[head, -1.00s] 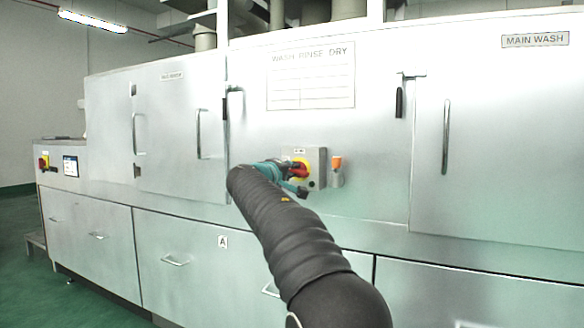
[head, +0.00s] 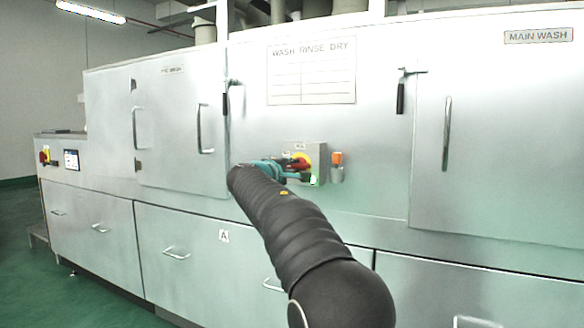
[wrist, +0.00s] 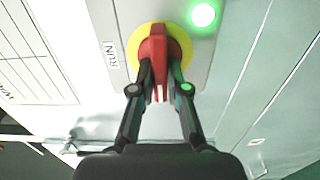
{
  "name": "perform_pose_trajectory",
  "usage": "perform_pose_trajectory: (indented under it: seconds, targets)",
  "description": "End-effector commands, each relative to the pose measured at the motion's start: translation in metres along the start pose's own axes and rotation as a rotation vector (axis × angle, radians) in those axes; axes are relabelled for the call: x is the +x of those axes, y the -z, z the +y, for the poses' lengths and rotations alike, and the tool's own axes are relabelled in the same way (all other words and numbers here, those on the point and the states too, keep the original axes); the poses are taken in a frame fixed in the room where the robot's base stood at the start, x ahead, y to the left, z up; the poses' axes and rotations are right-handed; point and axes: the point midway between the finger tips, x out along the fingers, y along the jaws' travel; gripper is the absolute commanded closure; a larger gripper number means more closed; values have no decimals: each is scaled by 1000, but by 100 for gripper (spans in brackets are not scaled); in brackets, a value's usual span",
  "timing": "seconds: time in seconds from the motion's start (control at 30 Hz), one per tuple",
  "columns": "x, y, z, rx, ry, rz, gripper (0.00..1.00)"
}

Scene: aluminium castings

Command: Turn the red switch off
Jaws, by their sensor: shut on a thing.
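The red switch (wrist: 158,48) is a red handle on a round yellow plate (wrist: 137,38), set on a grey box (head: 319,158) on the front of the machine. My gripper (wrist: 160,88) is shut on the red handle, with one finger on each side of it in the wrist view. In the head view, my gripper (head: 292,170) reaches the box from the left and hides part of the switch (head: 299,162). A round green lamp (wrist: 203,14) beside the switch is lit. A "RUN" label (wrist: 111,54) is on the other side of the yellow plate.
An orange-topped fitting (head: 337,160) sits just right of the box. A door handle (head: 446,134) and a latch (head: 401,92) are farther right. Green floor is clear at lower left.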

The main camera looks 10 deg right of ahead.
Motion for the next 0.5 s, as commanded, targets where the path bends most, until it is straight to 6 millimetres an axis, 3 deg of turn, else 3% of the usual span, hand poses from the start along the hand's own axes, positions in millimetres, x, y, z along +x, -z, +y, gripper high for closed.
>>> perform_pose_trajectory:
  seconds: [0.17,0.2,0.3,0.5]
  targets:
    - [0,1,0,-2,0,1,100]
    - [0,1,0,-2,0,1,81]
    - [0,0,0,-1,0,1,60]
    - [0,0,0,-1,0,-1,60]
